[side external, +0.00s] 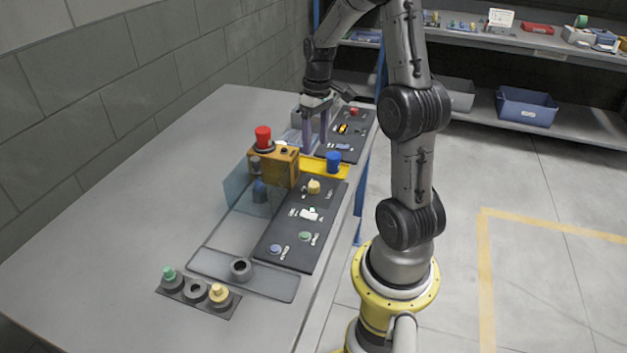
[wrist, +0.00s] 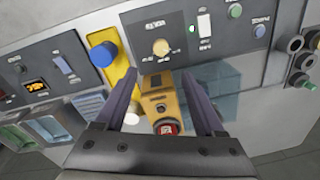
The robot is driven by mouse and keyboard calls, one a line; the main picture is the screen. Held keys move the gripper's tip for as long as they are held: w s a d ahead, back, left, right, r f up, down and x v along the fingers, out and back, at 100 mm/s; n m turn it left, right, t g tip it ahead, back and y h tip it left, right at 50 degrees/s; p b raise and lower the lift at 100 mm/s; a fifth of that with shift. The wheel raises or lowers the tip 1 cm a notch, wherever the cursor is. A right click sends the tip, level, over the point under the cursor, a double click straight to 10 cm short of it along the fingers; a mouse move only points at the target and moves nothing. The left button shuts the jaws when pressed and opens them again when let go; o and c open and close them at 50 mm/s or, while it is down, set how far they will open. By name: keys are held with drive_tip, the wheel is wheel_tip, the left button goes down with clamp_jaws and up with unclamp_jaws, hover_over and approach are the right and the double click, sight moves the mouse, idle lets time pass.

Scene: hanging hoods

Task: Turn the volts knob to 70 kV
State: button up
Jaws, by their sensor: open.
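A cream knob (side external: 314,187) sits on the near dark panel (side external: 283,246); it also shows at the top middle of the wrist view (wrist: 160,47). The panel labels are too small to read, so I cannot tell which knob is the volts knob or its setting. A far dark panel (side external: 336,151) has an orange display (side external: 342,128) and a red knob (side external: 354,111). My gripper (side external: 315,150) is open and empty, pointing down behind the yellow box. In the wrist view the fingers (wrist: 160,78) are spread, with the cream knob beyond the gap between their tips.
A yellow box (side external: 274,166) with a red button (side external: 263,135) stands close to my gripper. A blue knob (side external: 333,159) rises from a yellow strip between the panels. A clear screen (side external: 238,186) stands beside the box. The bench's left side is clear.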

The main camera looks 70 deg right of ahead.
sight(313, 183)
drive_tip(key=f, duration=1.3)
drive_tip(key=shift+w+a, duration=0.1)
drive_tip(key=shift+a, duration=0.3)
drive_tip(key=shift+c, duration=0.3)
clamp_jaws()
